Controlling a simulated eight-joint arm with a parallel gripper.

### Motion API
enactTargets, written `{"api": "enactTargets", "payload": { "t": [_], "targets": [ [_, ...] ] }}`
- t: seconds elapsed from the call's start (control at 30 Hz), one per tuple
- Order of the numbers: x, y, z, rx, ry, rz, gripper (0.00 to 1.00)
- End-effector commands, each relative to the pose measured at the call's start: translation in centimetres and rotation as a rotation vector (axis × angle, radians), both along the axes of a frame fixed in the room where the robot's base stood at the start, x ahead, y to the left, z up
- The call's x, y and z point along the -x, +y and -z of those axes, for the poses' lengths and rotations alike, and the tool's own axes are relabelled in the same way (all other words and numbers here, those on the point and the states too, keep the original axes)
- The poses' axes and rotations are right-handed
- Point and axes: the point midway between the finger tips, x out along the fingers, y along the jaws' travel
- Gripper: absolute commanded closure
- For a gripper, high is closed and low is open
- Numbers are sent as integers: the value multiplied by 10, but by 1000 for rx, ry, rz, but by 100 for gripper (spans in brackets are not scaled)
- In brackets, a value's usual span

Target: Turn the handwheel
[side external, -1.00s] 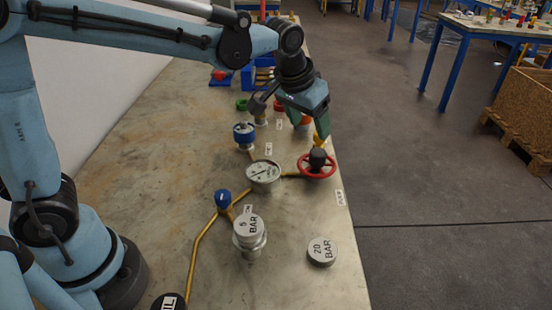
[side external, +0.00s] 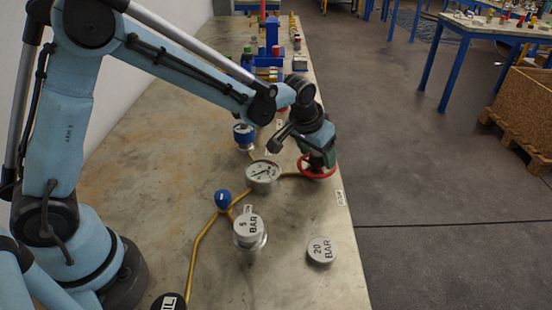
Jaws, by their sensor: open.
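The red handwheel (side external: 318,174) lies flat near the right edge of the table, at the end of a yellow pipe. The fingers are open and partly hide the hub and the far part of the rim. I cannot tell whether they touch the wheel.
A round pressure gauge (side external: 263,173) stands just left of the wheel. Nearer are a blue knob (side external: 223,198), a 5 BAR vessel (side external: 249,232) and a 20 BAR disc (side external: 322,250). A blue-topped fitting (side external: 244,136) stands behind. The table's left part is clear.

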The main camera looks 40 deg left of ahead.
Motion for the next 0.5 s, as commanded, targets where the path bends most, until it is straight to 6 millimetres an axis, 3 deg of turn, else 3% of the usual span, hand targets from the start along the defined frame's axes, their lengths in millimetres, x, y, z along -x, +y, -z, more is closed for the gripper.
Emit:
{"api": "enactTargets", "payload": {
  "t": [0.17, 0.5],
  "targets": [
    [0, 0, 0, 0, 0, 0, 33],
    [0, 0, 0, 0, 0, 0, 85]
  ]
}}
